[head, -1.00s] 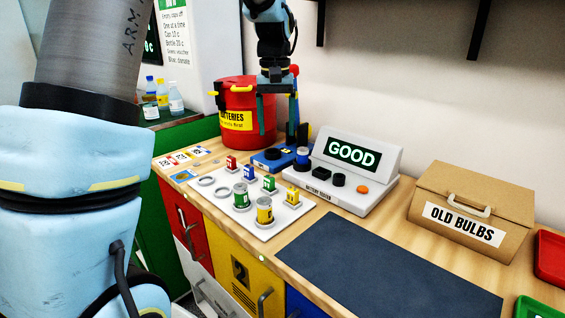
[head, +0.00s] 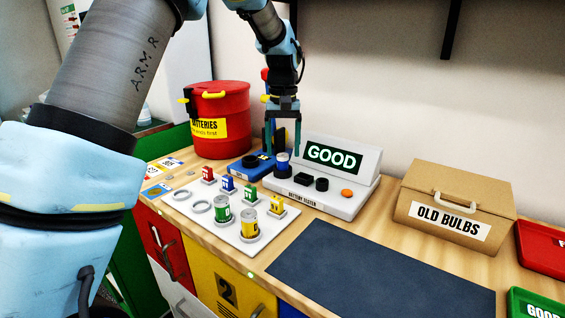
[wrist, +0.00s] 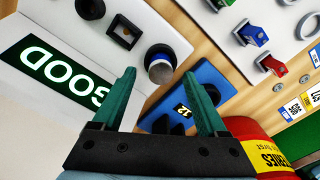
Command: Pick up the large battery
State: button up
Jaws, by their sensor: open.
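A blue cylindrical battery with a pale top (head: 282,160) stands upright in a round socket at the left of the battery tester (head: 345,201). It also shows in the wrist view (wrist: 160,69). My gripper (head: 282,152) is open over it, pointing down, one finger to each side in the picture. In the wrist view, the battery appears between the fingertips (wrist: 159,75); nothing is gripped. I cannot tell whether the fingers reach down beside it. A green battery (head: 222,210) and a yellow battery (head: 249,222) stand upright on the white board (head: 245,243).
The tester's screen (head: 333,157) reads GOOD, close to the right finger. A blue device (head: 240,168) lies left of the tester. A red batteries bin (head: 221,105) stands behind it. An old bulbs box (head: 455,205) is at right. The dark mat (head: 380,280) is clear.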

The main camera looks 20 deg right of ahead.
aim_at(283, 154)
jog(key=shift+f, duration=1.5)
jog(key=shift+c, duration=0.3)
grip_shut()
